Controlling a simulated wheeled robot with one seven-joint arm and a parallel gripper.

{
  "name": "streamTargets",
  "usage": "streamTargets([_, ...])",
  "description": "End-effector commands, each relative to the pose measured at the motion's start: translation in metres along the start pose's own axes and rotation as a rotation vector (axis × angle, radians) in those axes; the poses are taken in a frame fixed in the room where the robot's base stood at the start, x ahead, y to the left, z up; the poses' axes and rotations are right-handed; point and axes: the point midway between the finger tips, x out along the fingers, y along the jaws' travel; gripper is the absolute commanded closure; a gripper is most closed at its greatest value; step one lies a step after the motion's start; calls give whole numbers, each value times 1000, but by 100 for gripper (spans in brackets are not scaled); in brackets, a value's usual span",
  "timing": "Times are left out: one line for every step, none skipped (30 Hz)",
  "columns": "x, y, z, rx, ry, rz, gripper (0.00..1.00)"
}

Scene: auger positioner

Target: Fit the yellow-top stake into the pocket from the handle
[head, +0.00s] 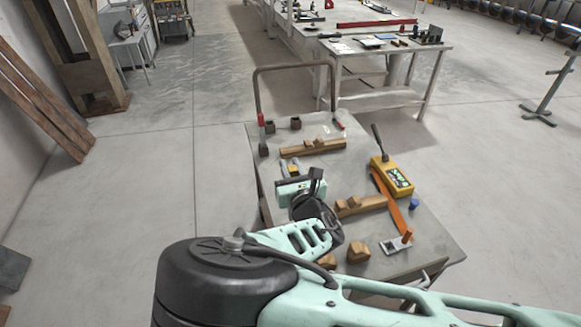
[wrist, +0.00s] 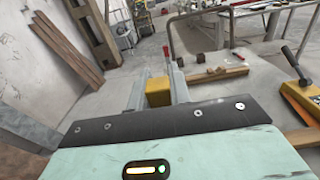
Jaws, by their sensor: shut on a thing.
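The yellow-top stake is between the two grey fingers of my gripper (wrist: 157,97); its yellow top (wrist: 158,91) shows in the wrist view, and its lower part is hidden. In the head view my gripper (head: 290,168) is shut on it above the left side of the cart top. Small dark blocks stand beyond it near the cart's far-left corner: one at the left edge (head: 264,152), one behind it (head: 269,127), and one to the right (head: 295,123). Which is the pocket, and any opening, I cannot tell. The cart's bent-tube handle (head: 294,67) rises at the far edge.
A red-top stake (head: 261,120) stands by the left blocks. Wooden pieces (head: 313,147) (head: 360,206), a yellow control box (head: 392,176), an orange strip (head: 388,200), a blue-topped piece (head: 414,204) and an orange-topped piece (head: 407,236) occupy the cart (head: 353,130). The cart's far middle is partly clear.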

Motion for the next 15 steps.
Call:
streamTargets([0, 0, -8, 0, -1, 0, 100])
streamTargets([0, 0, -10, 0, -1, 1, 100])
streamTargets([0, 0, -14, 0, -1, 1, 100])
streamTargets([0, 0, -17, -1, -1, 1, 100])
streamTargets([0, 0, -20, -1, -2, 1, 100])
streamTargets([0, 0, -24, -1, -2, 1, 100])
streamTargets([0, 0, -27, -1, -2, 1, 100])
streamTargets([0, 0, -30, -1, -2, 1, 100])
streamTargets([0, 0, -34, -1, -2, 1, 100])
streamTargets([0, 0, -36, -1, -2, 1, 100])
streamTargets([0, 0, -39, 0, -2, 1, 100])
streamTargets([0, 0, -42, 0, -2, 1, 100])
streamTargets([0, 0, -44, 0, -2, 1, 100])
streamTargets([0, 0, -46, 0, -2, 1, 100])
streamTargets([0, 0, -47, 0, -2, 1, 100])
